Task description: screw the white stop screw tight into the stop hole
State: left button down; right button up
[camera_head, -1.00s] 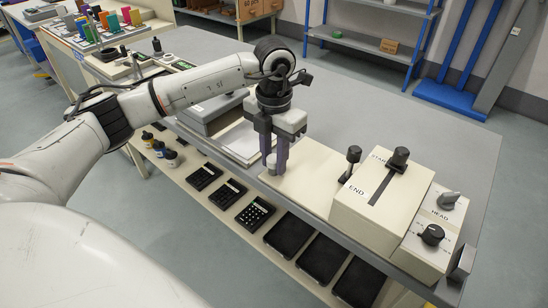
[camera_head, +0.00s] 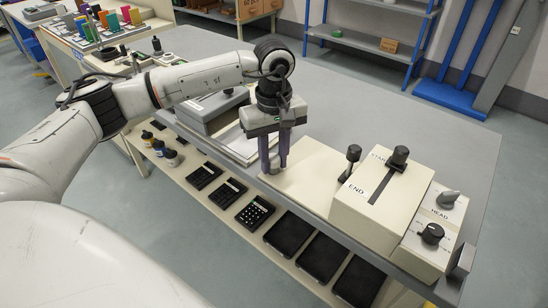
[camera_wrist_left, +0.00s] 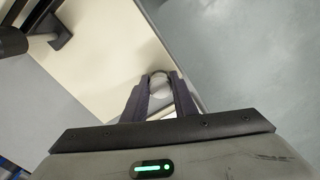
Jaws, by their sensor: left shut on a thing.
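My left gripper (camera_head: 274,168) points down at the left end of the cream plate (camera_head: 310,172) on the printing machine. It is shut on the white stop screw (camera_wrist_left: 158,80), whose pale round head shows between the fingertips in the left wrist view. The stop hole is not visible, and I cannot tell how deep the screw sits. My right gripper is not in view.
Right of the gripper stands a cream box (camera_head: 372,208) marked START and END with black knobs. A HEAD control box (camera_head: 432,235) is beyond it. A grey box (camera_head: 212,108) and papers lie behind left. Several black keypads and trays line the lower shelf.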

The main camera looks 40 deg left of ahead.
pick_arm(q)
jog(key=m, duration=0.4)
jog(key=shift+s+f, duration=0.1)
jog(key=shift+f, duration=0.05)
jog(key=m, duration=0.4)
jog(key=c, duration=1.4)
grip_release()
jog(key=shift+m, duration=0.3)
jog(key=shift+o, duration=0.2)
notch_tip(320, 180, up, 6)
jog(key=p, duration=0.4)
jog(key=shift+r, duration=0.2)
jog(key=shift+f, duration=0.1)
